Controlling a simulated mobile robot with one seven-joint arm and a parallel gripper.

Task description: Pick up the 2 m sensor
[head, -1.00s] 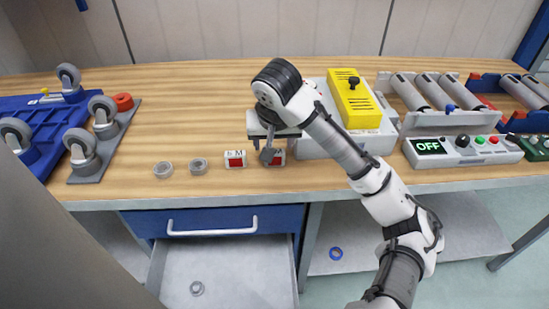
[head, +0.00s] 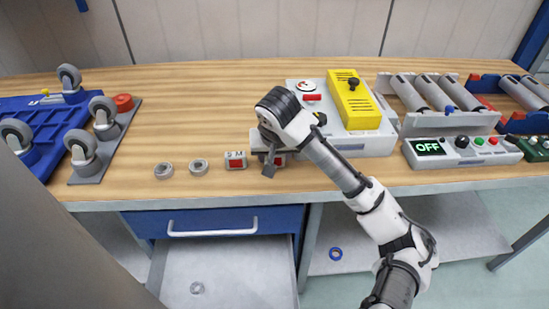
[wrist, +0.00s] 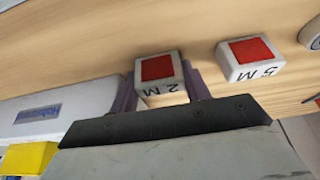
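The 2 m sensor is a small white block with a red square and "2 M" on it; in the wrist view it (wrist: 160,78) stands on the wooden worktop between my gripper's two fingers (wrist: 163,90). The fingers stand on either side of it, and the gripper looks open; I cannot tell whether either finger touches it. In the head view my gripper (head: 268,162) is low over the worktop near its front edge and hides most of the 2 m sensor (head: 279,160).
The similar 5 m sensor (head: 235,160) stands just left of it, and in the wrist view it (wrist: 250,58) is to the right. Two grey rings (head: 199,166) lie farther left. A white device with a yellow box (head: 355,100) stands behind. An open drawer (head: 225,284) is below.

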